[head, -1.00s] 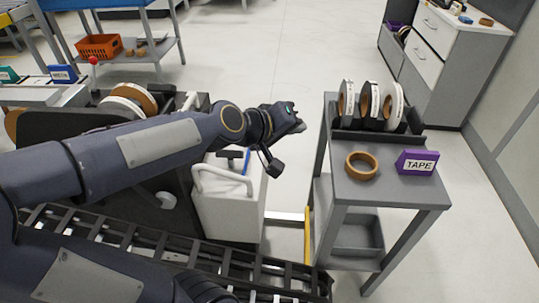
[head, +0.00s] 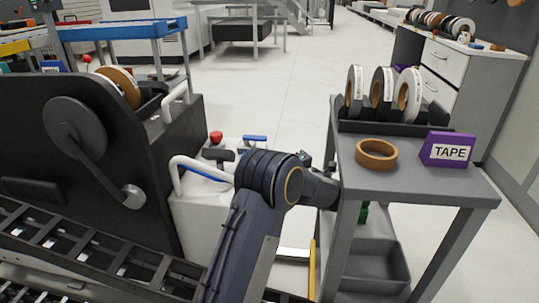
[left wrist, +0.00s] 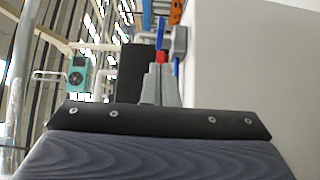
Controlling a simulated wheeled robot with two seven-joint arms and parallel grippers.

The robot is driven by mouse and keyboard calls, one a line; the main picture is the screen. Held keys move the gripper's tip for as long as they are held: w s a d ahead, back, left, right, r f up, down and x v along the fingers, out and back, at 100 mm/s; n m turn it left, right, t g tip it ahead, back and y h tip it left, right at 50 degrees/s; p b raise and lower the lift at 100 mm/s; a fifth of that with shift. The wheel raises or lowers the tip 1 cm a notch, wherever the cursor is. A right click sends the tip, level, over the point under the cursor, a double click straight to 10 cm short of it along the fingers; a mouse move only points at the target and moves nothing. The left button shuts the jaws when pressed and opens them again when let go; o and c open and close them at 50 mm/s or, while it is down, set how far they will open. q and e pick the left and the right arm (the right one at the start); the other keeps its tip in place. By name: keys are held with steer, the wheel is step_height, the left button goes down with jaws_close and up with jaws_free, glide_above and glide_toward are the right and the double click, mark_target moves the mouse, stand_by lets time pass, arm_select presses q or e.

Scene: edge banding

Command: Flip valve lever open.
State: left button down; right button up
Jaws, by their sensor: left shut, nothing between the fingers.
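In the head view a blue lever (head: 255,138) lies about level on top of the white box, beside a red knob (head: 216,137). My left arm comes up from the bottom and bends right in front of the box; its hand ends by the grey cart's near leg, with the fingertips not visible there. In the left wrist view my left gripper (left wrist: 159,85) shows its two grey fingers together and empty. My right gripper is not in view.
A white curved rail (head: 185,165) borders the box on the left. The grey cart (head: 425,183) at right bears a brown tape roll (head: 376,154), a purple TAPE box (head: 448,149) and upright rolls. A dark machine panel (head: 80,140) stands left. Open floor lies behind.

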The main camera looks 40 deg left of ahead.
arm_select(q)
steer(key=shift+a+r, duration=0.1)
steer(key=shift+a, duration=0.05)
steer(key=b, duration=0.2)
glide_toward(257, 140)
steer(key=x, duration=0.4)
steer(key=shift+x, duration=0.9)
